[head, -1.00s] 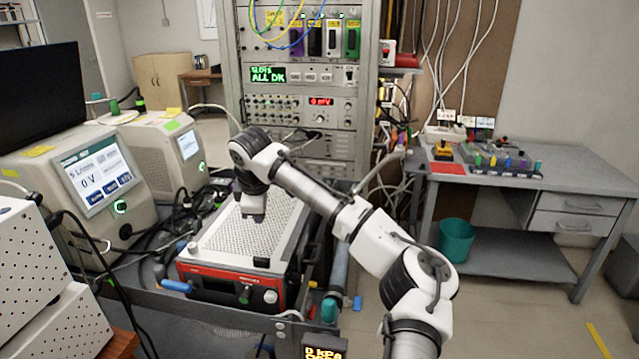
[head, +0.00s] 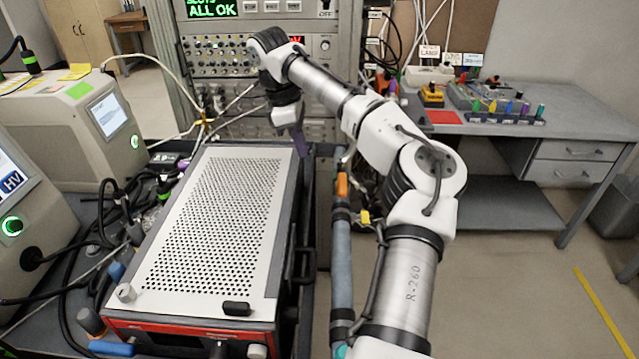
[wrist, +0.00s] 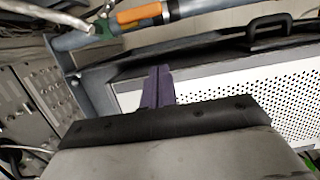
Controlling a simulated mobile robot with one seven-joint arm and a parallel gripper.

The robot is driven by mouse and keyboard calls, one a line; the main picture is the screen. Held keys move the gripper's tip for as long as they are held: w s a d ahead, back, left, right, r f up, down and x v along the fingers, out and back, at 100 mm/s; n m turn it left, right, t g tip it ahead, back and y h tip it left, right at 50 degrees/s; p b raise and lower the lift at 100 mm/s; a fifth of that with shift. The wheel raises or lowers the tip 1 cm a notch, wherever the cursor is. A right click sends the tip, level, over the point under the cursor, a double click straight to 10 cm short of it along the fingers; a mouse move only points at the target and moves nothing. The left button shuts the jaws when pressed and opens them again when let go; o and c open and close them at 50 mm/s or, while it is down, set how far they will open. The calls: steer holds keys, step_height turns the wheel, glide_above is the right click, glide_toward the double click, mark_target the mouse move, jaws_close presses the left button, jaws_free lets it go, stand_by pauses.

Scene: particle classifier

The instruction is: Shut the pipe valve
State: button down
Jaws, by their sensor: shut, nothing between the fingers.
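The pipe valve has an orange handle (head: 342,185) on a blue-grey pipe (head: 341,260) that runs along the right side of the perforated instrument. In the wrist view the orange handle (wrist: 138,13) is at the top, beside a green valve part (wrist: 104,28), and looks roughly in line with the pipe. My gripper (head: 299,143) points down at the instrument's far right corner, left of the handle and apart from it. Its purple fingers (wrist: 158,82) are shut together and empty in the wrist view. The handle's lower joint is unclear in the head view.
The perforated instrument (head: 272,230) has a black side handle (head: 309,262) near the pipe. An equipment rack (head: 345,60) stands behind my gripper. Cables (head: 205,120) hang at the rack's left. The floor right of the pipe is open.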

mark_target(342, 185)
steer(key=shift+w+a+f, duration=0.1)
steer(key=shift+f, duration=0.15)
steer(key=d+f+p, duration=0.2)
steer(key=d+f, duration=0.4)
steer(key=f, duration=0.3)
steer(key=shift+d+f, duration=0.2)
steer(key=shift+f, duration=0.2)
